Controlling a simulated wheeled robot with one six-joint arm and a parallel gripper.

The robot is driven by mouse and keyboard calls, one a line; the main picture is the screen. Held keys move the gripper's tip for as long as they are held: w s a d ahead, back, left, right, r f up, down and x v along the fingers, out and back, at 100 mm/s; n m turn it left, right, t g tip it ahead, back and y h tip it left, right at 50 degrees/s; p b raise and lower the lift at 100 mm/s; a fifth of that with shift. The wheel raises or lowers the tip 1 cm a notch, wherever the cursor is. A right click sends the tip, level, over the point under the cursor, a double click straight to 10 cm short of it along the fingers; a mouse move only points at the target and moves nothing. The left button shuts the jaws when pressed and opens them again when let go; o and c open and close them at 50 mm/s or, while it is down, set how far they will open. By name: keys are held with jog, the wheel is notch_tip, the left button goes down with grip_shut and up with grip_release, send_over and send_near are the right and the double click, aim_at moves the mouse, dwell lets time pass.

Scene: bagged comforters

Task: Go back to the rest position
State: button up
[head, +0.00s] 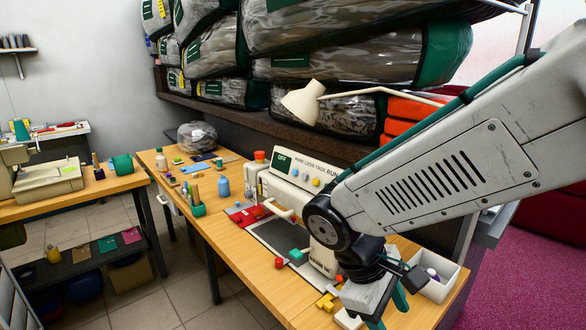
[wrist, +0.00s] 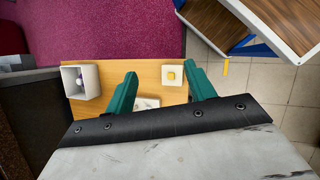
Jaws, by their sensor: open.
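My gripper (head: 386,312) is at the lower right in the head view, over the near right end of the wooden table (head: 268,262). In the wrist view its two teal fingers stand apart (wrist: 166,90), with nothing held between them. Beyond the fingertips lies the wooden table end (wrist: 140,72). A pale flat piece (wrist: 147,103) is partly hidden behind the gripper body.
A white open box (head: 436,280) stands on the table right of my gripper. A sewing machine (head: 300,185) stands just left of my arm. Bagged comforters (head: 340,55) fill the shelf behind, and a lamp (head: 303,101) reaches out there. Purple carpet (wrist: 120,32) lies beyond the table.

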jog(key=s+d+r+m+t+y, duration=0.2)
jog(key=s+d+r+m+y, duration=0.3)
jog(key=s+d+r+m, duration=0.3)
jog(key=s+d+m, duration=0.1)
jog(key=d+m, duration=0.1)
jog(key=d, duration=0.1)
jog(key=shift+r+t, duration=0.25)
jog(key=shift+t, duration=0.15)
dwell(0.5)
